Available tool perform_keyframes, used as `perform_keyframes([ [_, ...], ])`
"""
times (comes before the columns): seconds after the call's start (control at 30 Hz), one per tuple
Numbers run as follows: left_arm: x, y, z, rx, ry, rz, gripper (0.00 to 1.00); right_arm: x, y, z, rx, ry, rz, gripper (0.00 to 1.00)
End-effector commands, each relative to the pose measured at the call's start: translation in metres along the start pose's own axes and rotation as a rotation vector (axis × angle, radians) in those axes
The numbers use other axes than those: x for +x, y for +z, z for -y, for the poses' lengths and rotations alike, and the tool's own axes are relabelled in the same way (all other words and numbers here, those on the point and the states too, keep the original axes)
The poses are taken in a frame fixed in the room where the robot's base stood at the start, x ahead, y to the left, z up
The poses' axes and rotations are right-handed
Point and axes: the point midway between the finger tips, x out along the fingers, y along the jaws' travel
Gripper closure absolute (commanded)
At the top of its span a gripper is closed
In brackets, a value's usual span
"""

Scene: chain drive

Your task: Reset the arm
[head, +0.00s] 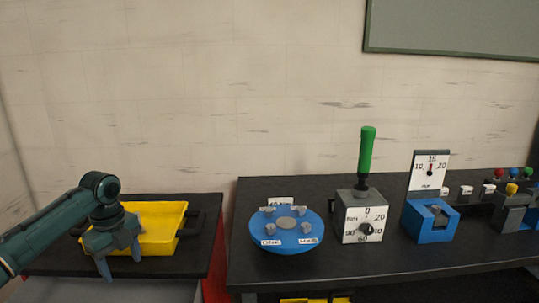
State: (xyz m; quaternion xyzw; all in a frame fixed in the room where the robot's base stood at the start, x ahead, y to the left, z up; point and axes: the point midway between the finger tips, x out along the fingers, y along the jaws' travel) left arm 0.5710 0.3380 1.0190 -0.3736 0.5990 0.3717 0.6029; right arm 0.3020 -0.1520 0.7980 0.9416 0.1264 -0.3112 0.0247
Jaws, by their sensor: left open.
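My left arm comes in from the left, and its gripper (119,262) points down with its two blue-grey fingers apart. It is open and nothing shows between the fingers. It hangs in front of a yellow tray (162,225) on the dark left table; the arm hides the tray's left part. I cannot tell how high the fingers are above the table. My right gripper is not in view.
On the dark right table stand a blue disc (258,242) with small grey parts, a grey dial box (350,235) with an upright green handle (366,150), a blue block with a gauge (430,228), and several coloured knobs. A gap separates the tables.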

Motion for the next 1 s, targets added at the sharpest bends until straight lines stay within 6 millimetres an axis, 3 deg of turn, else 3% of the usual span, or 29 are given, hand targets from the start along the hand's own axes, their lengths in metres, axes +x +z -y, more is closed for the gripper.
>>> perform_keyframes([
  [0.03,0.025,-0.015,0.004,-0.012,-0.007,-0.004,0.37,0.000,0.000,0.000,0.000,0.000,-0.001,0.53],
  [0.27,0.100,-0.070,0.018,-0.125,-0.103,-0.021,0.37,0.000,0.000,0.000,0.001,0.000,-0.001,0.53],
  [0.5,0.183,-0.160,0.016,-0.348,-0.270,-0.137,0.37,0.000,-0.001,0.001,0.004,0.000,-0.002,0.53],
  [0.6,0.207,-0.197,0.007,-0.477,-0.342,-0.210,0.37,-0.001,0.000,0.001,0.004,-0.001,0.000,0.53],
  [0.8,0.237,-0.262,-0.024,-0.811,-0.484,-0.392,0.37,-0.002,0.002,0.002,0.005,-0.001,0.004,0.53],
  [1.0,0.241,-0.294,-0.075,-1.199,-0.613,-0.560,0.37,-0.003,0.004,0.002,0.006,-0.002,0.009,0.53],
])
